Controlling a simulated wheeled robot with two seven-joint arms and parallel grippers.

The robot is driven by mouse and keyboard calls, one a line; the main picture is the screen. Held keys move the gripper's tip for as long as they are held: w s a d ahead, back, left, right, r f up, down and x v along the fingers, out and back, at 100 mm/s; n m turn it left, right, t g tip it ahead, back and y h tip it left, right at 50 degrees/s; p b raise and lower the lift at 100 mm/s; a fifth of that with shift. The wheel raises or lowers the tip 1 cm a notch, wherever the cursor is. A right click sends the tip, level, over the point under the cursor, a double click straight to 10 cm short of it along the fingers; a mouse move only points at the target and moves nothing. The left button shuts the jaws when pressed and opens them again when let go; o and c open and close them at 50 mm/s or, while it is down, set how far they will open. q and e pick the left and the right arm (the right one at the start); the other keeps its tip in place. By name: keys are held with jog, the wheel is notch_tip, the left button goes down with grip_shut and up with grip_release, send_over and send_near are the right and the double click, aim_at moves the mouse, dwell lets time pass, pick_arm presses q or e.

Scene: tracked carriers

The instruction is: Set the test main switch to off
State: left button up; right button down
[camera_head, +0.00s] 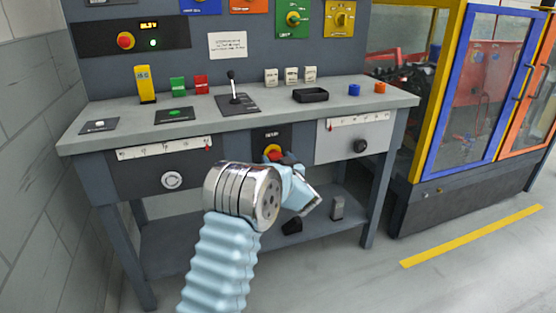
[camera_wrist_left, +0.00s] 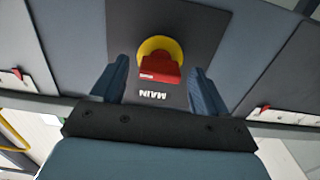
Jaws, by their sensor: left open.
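The main switch is a red handle (camera_head: 273,152) on a yellow disc, set on a black plate in the middle of the bench front. In the left wrist view the red handle (camera_wrist_left: 161,72) shows between my fingers, with the yellow disc (camera_wrist_left: 158,44) behind it and the word MAIN upside down below. My left gripper (camera_wrist_left: 158,84) is open, one finger on each side of the handle, with gaps showing. In the head view my left gripper (camera_head: 284,164) is just in front of the switch and partly covers it. My right gripper is not in view.
The bench top (camera_head: 350,107) carries a black lever (camera_head: 232,85), a yellow block (camera_head: 146,85) and several small blocks. A white dial (camera_head: 171,180) and a black knob (camera_head: 360,146) flank the switch. A lower shelf (camera_head: 190,240) lies beneath. A fenced cell (camera_head: 430,120) stands at right.

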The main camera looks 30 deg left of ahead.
pick_arm(q)
jog(key=c, duration=1.1)
jog(key=shift+o, duration=0.2)
jog(key=shift+f+n+b, duration=0.15)
jog(key=shift+n+b, duration=8.65)
jog(key=shift+b, duration=0.2)
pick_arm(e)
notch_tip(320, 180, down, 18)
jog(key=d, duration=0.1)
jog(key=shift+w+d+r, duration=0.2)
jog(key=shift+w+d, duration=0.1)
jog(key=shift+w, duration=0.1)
pick_arm(q)
jog(key=o, duration=1.1)
jog(key=shift+c, duration=0.2)
